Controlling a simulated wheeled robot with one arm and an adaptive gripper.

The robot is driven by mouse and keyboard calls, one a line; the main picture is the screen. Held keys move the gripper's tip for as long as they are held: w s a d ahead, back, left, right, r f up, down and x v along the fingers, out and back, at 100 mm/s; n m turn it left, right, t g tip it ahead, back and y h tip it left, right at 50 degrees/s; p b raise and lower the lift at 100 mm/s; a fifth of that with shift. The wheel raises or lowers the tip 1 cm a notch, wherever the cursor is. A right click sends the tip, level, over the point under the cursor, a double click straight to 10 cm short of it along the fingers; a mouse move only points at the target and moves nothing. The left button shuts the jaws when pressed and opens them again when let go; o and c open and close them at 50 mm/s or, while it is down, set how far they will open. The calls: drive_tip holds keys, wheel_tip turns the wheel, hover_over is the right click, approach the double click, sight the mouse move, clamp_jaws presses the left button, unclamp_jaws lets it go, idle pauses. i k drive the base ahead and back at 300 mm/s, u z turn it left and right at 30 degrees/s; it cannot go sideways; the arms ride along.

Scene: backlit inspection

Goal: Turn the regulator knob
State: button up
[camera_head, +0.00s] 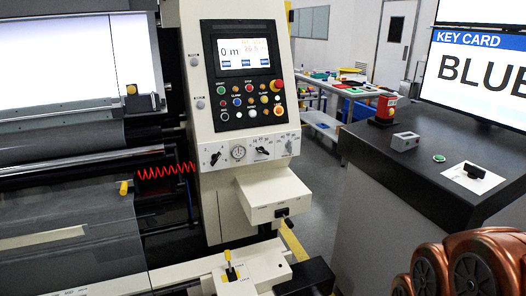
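Below the button panel, the cream machine column has a row of rotary controls. A black knob (215,158) is at the left, a small round gauge (238,153) is beside it, and a black pointer knob (263,150) with a printed scale is in the middle. A grey knob (289,146) with a scale is at the right. Another black handle (474,171) sits on a white plate on the dark counter. No readable label shows which one is the regulator knob. My gripper is not in view; copper-coloured rounded parts, likely my arm, fill the lower right corner.
The dark counter (395,165) carries a red button block (386,108), a grey box (405,141) and a green button (439,158). A screen (480,70) reads "KEY CARD BLUE". A cream box (273,192) juts out below the knobs. Floor shows between machine and counter.

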sight(215, 157)
drive_tip(key=z, duration=0.2)
drive_tip(key=i, duration=0.65)
drive_tip(key=u, duration=0.45)
drive_tip(key=i, duration=0.6)
drive_tip(key=u, duration=0.6)
